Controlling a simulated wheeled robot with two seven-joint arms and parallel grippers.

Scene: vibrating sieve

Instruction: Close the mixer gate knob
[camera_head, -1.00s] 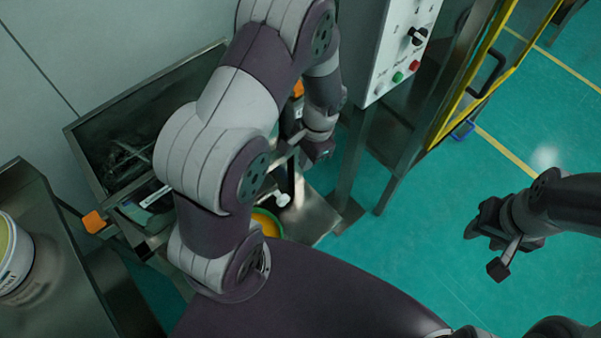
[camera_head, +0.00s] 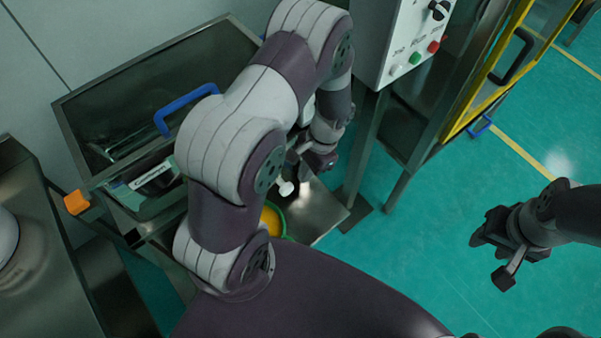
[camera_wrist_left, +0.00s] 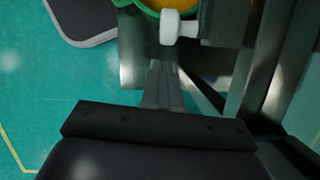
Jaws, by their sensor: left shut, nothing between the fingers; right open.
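The white gate knob (camera_head: 285,187) sits on a metal part beside my left arm, above a green-rimmed container (camera_head: 272,222) with yellow-orange inside. In the left wrist view the knob (camera_wrist_left: 180,27) is at the top, in front of the green rim. My left gripper (camera_head: 302,158) is close to the knob in the head view, partly hidden by its own arm. In the wrist view its fingers (camera_wrist_left: 162,82) are together and empty, pointing towards the knob with a gap in the picture; whether they touch is not clear. My right gripper (camera_head: 492,254) is open over the floor, far right.
An open-topped metal machine with a blue handle (camera_head: 186,108) and an orange clasp (camera_head: 76,203) stands at left. A control box (camera_head: 405,45) with buttons stands on a metal post beyond my left arm. A yellow frame (camera_head: 490,75) is at upper right. Floor around my right gripper is clear.

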